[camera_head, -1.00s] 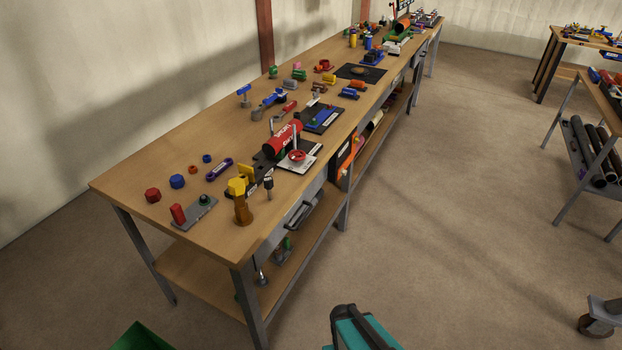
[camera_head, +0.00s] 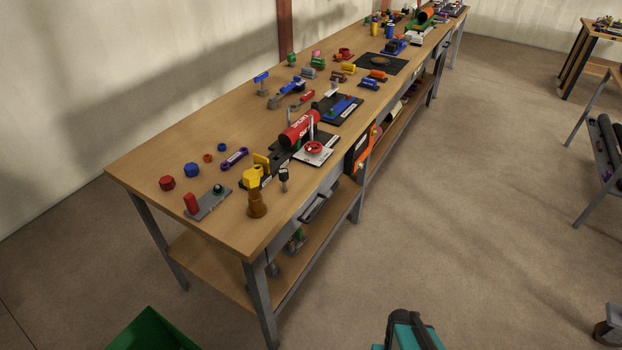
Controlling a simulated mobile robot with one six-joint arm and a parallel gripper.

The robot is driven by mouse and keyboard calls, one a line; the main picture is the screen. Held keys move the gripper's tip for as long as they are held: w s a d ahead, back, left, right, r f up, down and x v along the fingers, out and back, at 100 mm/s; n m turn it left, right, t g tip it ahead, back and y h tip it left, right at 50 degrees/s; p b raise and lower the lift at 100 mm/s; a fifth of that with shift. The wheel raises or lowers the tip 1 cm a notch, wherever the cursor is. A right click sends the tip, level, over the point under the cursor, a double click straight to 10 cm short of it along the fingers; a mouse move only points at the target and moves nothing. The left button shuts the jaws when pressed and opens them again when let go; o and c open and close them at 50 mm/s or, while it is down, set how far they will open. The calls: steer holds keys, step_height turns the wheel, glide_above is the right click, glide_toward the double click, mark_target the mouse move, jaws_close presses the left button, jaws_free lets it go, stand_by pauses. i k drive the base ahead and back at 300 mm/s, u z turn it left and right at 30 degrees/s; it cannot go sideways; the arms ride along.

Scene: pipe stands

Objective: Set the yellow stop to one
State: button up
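A small yellow block (camera_head: 261,161) stands on a dark bar (camera_head: 270,170) with white labels, on the near part of the wooden workbench (camera_head: 160,150). It looks like the yellow stop, but the labels are too small to read, so its setting cannot be told. The bar runs toward a red cylinder (camera_head: 299,129). A yellow hexagonal piece (camera_head: 251,177) stands just in front, over a brown cylinder (camera_head: 257,204), and hides part of the bar. My gripper is not in view.
A red handwheel (camera_head: 313,148) and a black-handled tool (camera_head: 284,177) are close by. A red-posted grey plate (camera_head: 208,204) is near the bench's left end. A green bin (camera_head: 150,332) and a teal-and-black object (camera_head: 410,333) are below. Floor right of the bench is open.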

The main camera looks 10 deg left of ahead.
mark_target(262, 165)
steer(key=u, duration=0.45)
steer(key=k, duration=1.35)
steer(key=u, duration=0.8)
steer(key=i, duration=1.7)
steer(key=z, duration=0.3)
